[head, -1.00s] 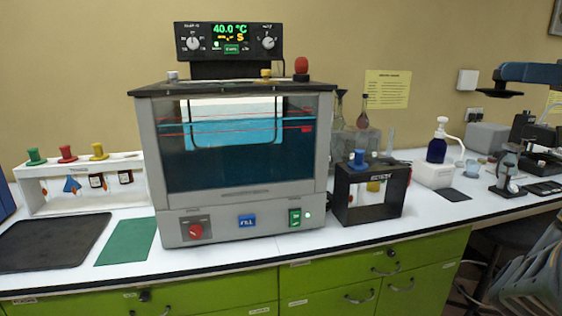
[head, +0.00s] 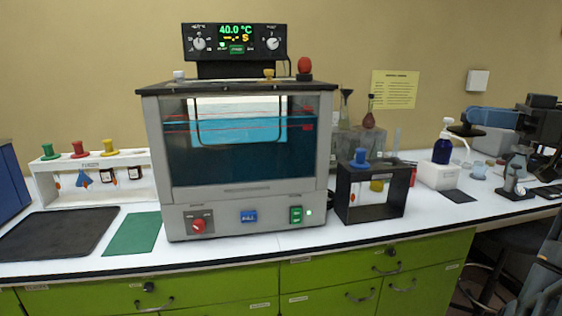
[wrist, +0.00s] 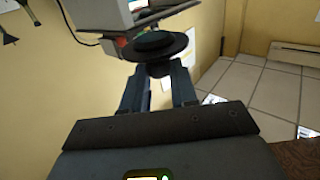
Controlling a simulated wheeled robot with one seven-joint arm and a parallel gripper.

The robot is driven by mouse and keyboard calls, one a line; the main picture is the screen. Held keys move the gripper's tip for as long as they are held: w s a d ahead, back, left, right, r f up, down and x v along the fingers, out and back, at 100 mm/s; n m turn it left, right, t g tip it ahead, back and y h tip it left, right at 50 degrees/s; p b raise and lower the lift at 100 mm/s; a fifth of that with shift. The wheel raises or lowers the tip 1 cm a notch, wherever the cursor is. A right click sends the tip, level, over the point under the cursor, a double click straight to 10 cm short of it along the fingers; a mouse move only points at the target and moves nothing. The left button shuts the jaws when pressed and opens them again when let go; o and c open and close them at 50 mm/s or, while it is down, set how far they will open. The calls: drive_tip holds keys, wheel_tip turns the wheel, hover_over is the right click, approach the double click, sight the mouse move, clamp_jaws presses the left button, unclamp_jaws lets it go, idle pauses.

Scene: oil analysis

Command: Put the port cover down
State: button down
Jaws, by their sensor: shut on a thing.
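The port cover is a black round disc with a knob, and it shows in the wrist view (wrist: 157,46) at the fingertips. My gripper (wrist: 158,70) is shut on its knob. In the head view the port cover (head: 464,131) hangs in the air at the right, with my blue-grey gripper (head: 470,119) reaching in from the right edge. The bath (head: 240,160) stands at the middle of the bench, left of my gripper. Its lid carries a white, a yellow and a red knob.
A dark mat (head: 50,236) and a green mat (head: 132,234) lie bare at the left. A white rack (head: 95,175) stands behind them. A black stand (head: 372,190) is right of the bath. A pump bottle (head: 442,150) and small instruments crowd the right side.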

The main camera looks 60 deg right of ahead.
drive_tip(key=w+f, duration=0.8)
drive_tip(key=f, duration=0.5)
drive_tip(key=w+f, duration=0.9)
drive_tip(key=f, duration=0.4)
drive_tip(key=w+a+f+m+h, duration=0.1)
drive_tip(key=w+a+f, duration=0.9)
drive_tip(key=a+f, duration=0.3)
drive_tip(key=w+a+f, duration=0.4)
drive_tip(key=a, duration=0.5)
drive_tip(key=w+a+f+y, duration=0.1)
drive_tip(key=w+a+f, duration=0.3)
drive_tip(key=a, duration=0.6)
drive_tip(key=w+a+f+n, duration=0.1)
drive_tip(key=w+a+f, duration=0.3)
drive_tip(key=a, duration=0.6)
drive_tip(key=shift+w+f, duration=0.4)
drive_tip(key=shift+f, duration=0.3)
drive_tip(key=shift+a, duration=0.15)
